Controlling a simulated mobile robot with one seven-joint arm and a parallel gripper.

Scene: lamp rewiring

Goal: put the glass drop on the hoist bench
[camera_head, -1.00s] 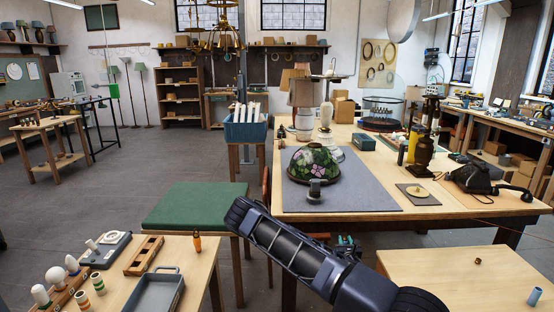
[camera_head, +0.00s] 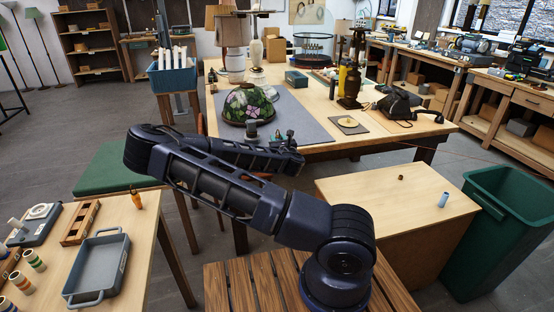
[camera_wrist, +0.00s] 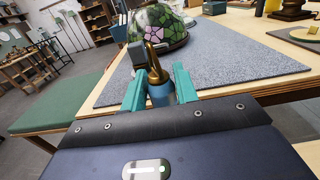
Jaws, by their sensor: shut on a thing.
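My gripper (camera_wrist: 160,88) shows in the wrist view with its two teal fingers shut on a small blue piece with a brass hooked top, which looks like the glass drop (camera_wrist: 160,97). The brass hook points up and away from the fingers. The held piece is in front of the big table's near edge and grey mat. In the head view my gripper (camera_head: 284,138) is small and dark at the mat's near edge, and the drop cannot be made out. I cannot tell for certain which bench is the hoist bench; the green-topped bench (camera_head: 108,168) stands left of the big table.
The big table (camera_head: 290,92) carries a floral glass shade (camera_head: 247,104), lamps and a telephone (camera_head: 400,103). A grey tray (camera_head: 98,268) lies on the near left table. A low wooden cabinet (camera_head: 400,200) and a green bin (camera_head: 508,230) stand right. Floor is clear at left.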

